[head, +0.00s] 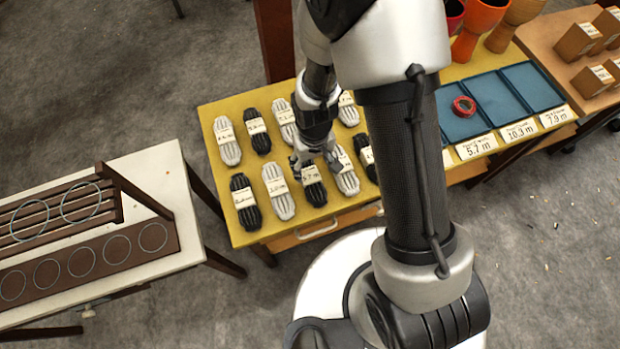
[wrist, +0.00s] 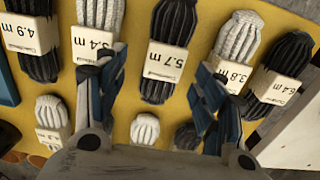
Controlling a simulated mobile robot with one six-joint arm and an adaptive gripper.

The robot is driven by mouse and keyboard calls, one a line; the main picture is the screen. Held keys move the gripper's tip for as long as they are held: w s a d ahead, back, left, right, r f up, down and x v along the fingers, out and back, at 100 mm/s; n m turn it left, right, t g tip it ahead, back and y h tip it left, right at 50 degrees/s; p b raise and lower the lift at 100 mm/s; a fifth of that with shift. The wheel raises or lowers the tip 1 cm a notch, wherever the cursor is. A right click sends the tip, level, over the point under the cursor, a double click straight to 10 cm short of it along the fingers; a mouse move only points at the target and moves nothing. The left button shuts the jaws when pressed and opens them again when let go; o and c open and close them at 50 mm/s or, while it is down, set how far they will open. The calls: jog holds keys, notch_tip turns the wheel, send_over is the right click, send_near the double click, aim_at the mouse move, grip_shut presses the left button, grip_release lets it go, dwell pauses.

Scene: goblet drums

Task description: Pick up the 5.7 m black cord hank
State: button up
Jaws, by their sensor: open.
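The black cord hank with the 5.7 m label (head: 314,194) lies in the front row on the yellow table (head: 266,229). In the wrist view this black hank (wrist: 174,28) lies upper middle, its white label upside down. My gripper (head: 315,161) is over the hank's far part in the head view. In the wrist view my gripper (wrist: 155,76) is open, with one finger on each side of the hank's line. Nothing is held. The gripper hides part of the hank in the head view.
A black 6.4 m hank (wrist: 281,62) and a black 4.9 m hank (wrist: 38,62) lie further out. A blue tray (head: 484,92) holds a red ring (head: 464,106).

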aim_at(310, 175)
jog(key=f, duration=0.1)
jog(key=f+b, duration=0.1)
jog(key=f, duration=0.1)
jog(key=f+b, duration=0.1)
jog(key=f, duration=0.1)
jog(key=shift+w+a+f, duration=0.1)
jog(key=shift+a+f, duration=0.1)
jog(key=shift+a, duration=0.2)
jog(key=shift+r, duration=0.1)
jog(key=c, duration=1.1)
jog(key=shift+c, duration=0.2)
